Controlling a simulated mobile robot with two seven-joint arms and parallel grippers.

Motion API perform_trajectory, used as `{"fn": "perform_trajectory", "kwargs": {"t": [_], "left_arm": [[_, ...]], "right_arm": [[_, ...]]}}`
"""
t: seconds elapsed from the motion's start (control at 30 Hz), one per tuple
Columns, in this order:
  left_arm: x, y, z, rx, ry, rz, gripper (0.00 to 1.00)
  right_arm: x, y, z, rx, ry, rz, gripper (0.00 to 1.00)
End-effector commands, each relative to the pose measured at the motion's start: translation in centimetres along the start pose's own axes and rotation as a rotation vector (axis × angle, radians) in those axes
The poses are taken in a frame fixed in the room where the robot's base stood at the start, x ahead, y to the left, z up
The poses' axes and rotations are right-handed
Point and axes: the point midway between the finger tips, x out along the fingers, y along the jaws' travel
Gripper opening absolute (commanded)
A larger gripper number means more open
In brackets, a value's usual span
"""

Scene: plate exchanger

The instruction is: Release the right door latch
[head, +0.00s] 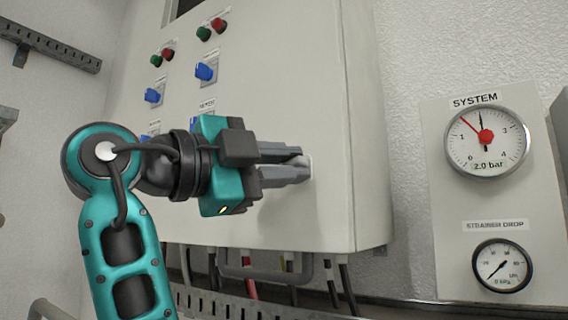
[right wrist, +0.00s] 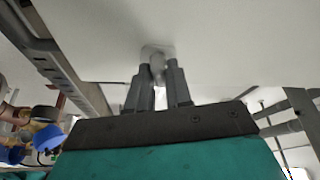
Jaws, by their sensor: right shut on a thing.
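A white control cabinet (head: 315,80) hangs on the wall in the middle of the head view, and its door face also shows in the right wrist view (right wrist: 230,50). My right gripper (head: 304,164) reaches the right part of the cabinet door. In the right wrist view its fingers (right wrist: 160,82) are shut around a small grey latch (right wrist: 157,60) that stands out from the door on a pale plate. In the head view the fingers mostly hide the latch. My left gripper is in neither view.
Blue knobs (head: 205,71) and red and green buttons (head: 218,25) sit on the door left of my gripper. A SYSTEM gauge (head: 487,141) and a strainer gauge (head: 502,265) are at the right. Cables (head: 292,292) hang below the cabinet above a slotted tray.

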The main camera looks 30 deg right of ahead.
Motion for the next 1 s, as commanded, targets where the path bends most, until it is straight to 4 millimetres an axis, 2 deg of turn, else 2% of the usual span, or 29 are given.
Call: {"fn": "perform_trajectory", "kwargs": {"t": [0.43,1.0], "left_arm": [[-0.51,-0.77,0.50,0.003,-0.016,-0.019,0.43],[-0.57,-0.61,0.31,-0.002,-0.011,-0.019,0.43]], "right_arm": [[0.00,-0.16,-0.03,0.264,-0.001,0.109,0.00],[0.00,-0.08,-0.03,0.328,0.000,0.135,0.00]]}}
